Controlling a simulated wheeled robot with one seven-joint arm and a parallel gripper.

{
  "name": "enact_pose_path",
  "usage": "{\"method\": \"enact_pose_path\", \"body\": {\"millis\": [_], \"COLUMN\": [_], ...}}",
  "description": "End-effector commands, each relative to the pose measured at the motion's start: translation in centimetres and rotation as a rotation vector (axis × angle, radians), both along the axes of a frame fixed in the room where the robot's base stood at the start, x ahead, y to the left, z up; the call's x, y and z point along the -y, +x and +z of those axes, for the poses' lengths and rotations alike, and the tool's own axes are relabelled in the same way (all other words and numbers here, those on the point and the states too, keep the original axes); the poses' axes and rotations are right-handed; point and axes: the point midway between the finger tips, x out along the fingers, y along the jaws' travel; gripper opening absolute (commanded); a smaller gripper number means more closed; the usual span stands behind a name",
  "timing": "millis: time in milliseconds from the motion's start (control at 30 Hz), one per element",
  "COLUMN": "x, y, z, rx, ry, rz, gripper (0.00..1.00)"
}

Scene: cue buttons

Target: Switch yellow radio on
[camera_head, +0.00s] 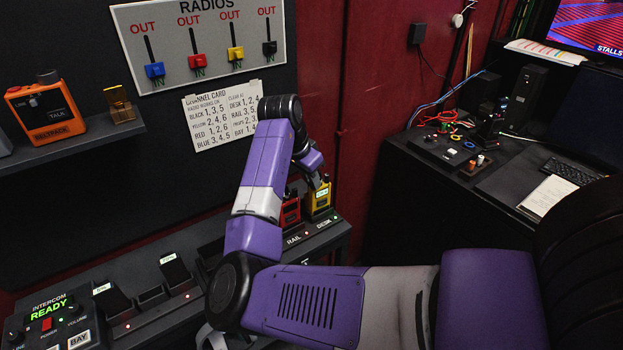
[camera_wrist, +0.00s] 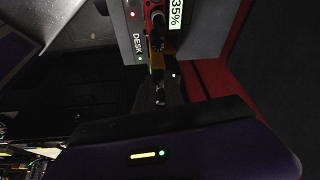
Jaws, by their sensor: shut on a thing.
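The yellow radio (camera_head: 320,201) stands upright in the charging slot labelled DESK, at the right end of the charger rack. A pale label shows on its face. My gripper (camera_head: 318,182) is at the top of this radio. In the wrist view, my gripper (camera_wrist: 158,80) is shut on the radio, with a small piece of its yellow body (camera_wrist: 157,61) showing by the fingers. The fingers hide most of its top, so the state of its switch cannot be told.
A red radio (camera_head: 290,210) stands close on the left in the RAIL slot. The intercom box (camera_head: 58,322) is at lower left. A channel card (camera_head: 222,115) and a RADIOS board (camera_head: 205,45) hang behind. A desk (camera_head: 450,190) with equipment is at right.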

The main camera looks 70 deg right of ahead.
Motion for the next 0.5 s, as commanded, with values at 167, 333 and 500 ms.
{"method": "enact_pose_path", "body": {"millis": [167, 333, 500], "x": [0.1, 0.12, 0.14], "y": [0.13, 0.19, 0.18], "z": [-0.05, -0.04, 0.05], "rx": [0.001, 0.0, 0.002], "ry": [0.0, -0.001, -0.002], "rz": [-0.091, -0.203, -0.248], "gripper": [0.0, 0.0, 0.0]}}
